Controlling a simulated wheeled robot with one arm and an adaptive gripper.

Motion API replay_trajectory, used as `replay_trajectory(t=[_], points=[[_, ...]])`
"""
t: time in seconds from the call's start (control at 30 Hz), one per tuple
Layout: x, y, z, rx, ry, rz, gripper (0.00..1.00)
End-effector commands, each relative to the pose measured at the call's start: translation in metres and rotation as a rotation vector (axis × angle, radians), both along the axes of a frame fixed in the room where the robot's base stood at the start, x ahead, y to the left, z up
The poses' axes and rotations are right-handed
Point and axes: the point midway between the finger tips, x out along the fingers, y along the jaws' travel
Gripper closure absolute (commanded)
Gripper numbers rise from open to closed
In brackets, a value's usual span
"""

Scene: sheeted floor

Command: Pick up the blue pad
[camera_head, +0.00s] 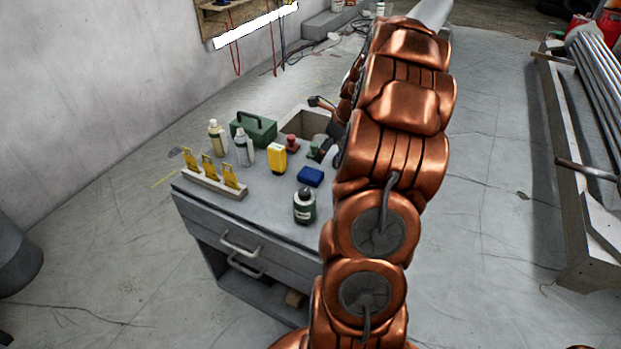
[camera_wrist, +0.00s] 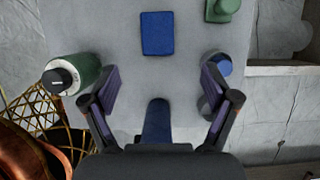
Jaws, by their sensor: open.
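The blue pad (camera_head: 310,176) is a small dark blue block lying on the grey workbench top (camera_head: 262,208). In the wrist view the blue pad (camera_wrist: 157,33) lies flat near the top middle, ahead of my fingertips and clear of them. My gripper (camera_wrist: 160,85) is open, its two fingers spread wide over the bench. A blue elongated shape (camera_wrist: 157,122) shows between the fingers near the palm; I cannot tell what it is. In the head view my copper-coloured arm hides the gripper.
A dark green bottle (camera_head: 304,206), also in the wrist view (camera_wrist: 75,74), stands beside the pad. A yellow item (camera_head: 277,158), a green item (camera_head: 315,151) and a red item (camera_head: 292,144) are close. A round blue object (camera_wrist: 219,64) is by my right finger.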

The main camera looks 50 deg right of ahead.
Motion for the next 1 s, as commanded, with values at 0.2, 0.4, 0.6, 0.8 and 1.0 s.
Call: replay_trajectory(t=[0.2, 0.4, 0.6, 0.8, 1.0], points=[[0.006, 0.003, -0.021, 0.009, 0.005, -0.004, 0.14], [0.019, 0.007, -0.049, 0.008, 0.002, -0.004, 0.14], [0.024, 0.008, -0.064, 0.004, 0.001, -0.004, 0.14], [0.028, 0.012, -0.077, 0.006, 0.002, -0.003, 0.14], [0.036, 0.016, -0.101, 0.004, 0.001, -0.003, 0.14]])
